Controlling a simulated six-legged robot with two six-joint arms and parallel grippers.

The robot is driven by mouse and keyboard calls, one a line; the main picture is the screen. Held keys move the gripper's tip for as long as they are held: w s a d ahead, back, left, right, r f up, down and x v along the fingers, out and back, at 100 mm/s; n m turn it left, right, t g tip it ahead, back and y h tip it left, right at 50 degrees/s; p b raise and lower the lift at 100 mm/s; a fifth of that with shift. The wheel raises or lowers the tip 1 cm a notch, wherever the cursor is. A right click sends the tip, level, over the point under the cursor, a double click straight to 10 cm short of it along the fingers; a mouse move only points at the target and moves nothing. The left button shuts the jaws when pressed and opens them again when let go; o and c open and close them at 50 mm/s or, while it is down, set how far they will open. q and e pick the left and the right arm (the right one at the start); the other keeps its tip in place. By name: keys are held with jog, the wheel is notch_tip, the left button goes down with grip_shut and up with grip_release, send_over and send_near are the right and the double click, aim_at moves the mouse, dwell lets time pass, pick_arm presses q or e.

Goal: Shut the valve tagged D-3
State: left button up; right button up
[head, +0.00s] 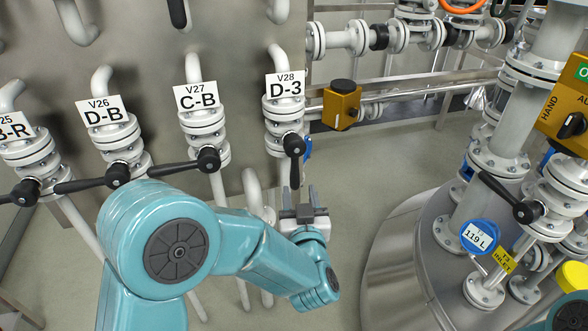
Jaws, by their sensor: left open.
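The valve tagged D-3 (284,112) is a white flanged valve on a vertical pipe, with a white tag (285,86) reading V28 D-3. Its black lever (294,165) hangs straight down from the hub, in line with the pipe. My left gripper (299,194) is open below the hub, fingers pointing up. The lever's lower end shows at the fingertips, nearer the left finger; I cannot tell whether they touch. My right gripper is not in view.
Valves C-B (203,122), D-B (118,135) and another at the left edge have levers pointing left. A yellow box (341,104) sits on a pipe right of D-3. A steel vessel (430,265) with pipes and a lever stands right. Open floor lies between.

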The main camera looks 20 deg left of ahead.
aim_at(295, 171)
pick_arm(q)
jog(key=x, duration=0.9)
jog(key=shift+w+a, duration=0.15)
jog(key=shift+w, duration=0.1)
grip_shut()
